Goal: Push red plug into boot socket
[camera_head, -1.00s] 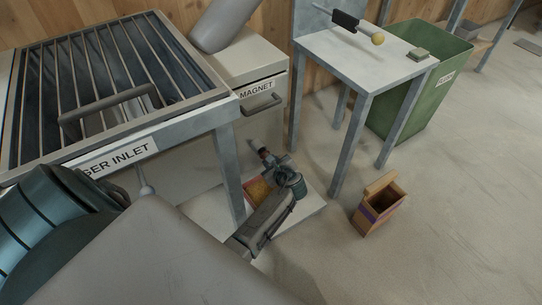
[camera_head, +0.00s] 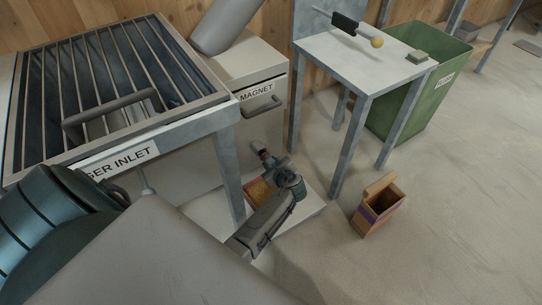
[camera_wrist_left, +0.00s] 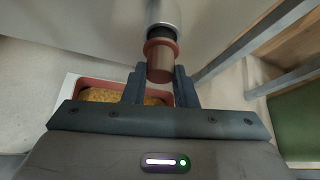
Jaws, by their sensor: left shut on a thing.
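The red plug (camera_wrist_left: 159,66) is a short reddish-brown cylinder with a wider collar, between the two fingers of my left gripper (camera_wrist_left: 159,82) in the left wrist view. The gripper is shut on it. The collar end is in line with the dark boot socket (camera_wrist_left: 162,33) at the end of a grey pipe and appears to meet it; how deep it sits is hidden. In the head view my left gripper (camera_head: 270,169) is low beside the mixer leg, with the plug (camera_head: 264,154) showing small and red at the pipe end. My right gripper is not in view.
A red-rimmed tray (camera_wrist_left: 84,90) with yellow grainy stuff lies below the gripper. The mixer's leg (camera_head: 229,172) is close at the left.

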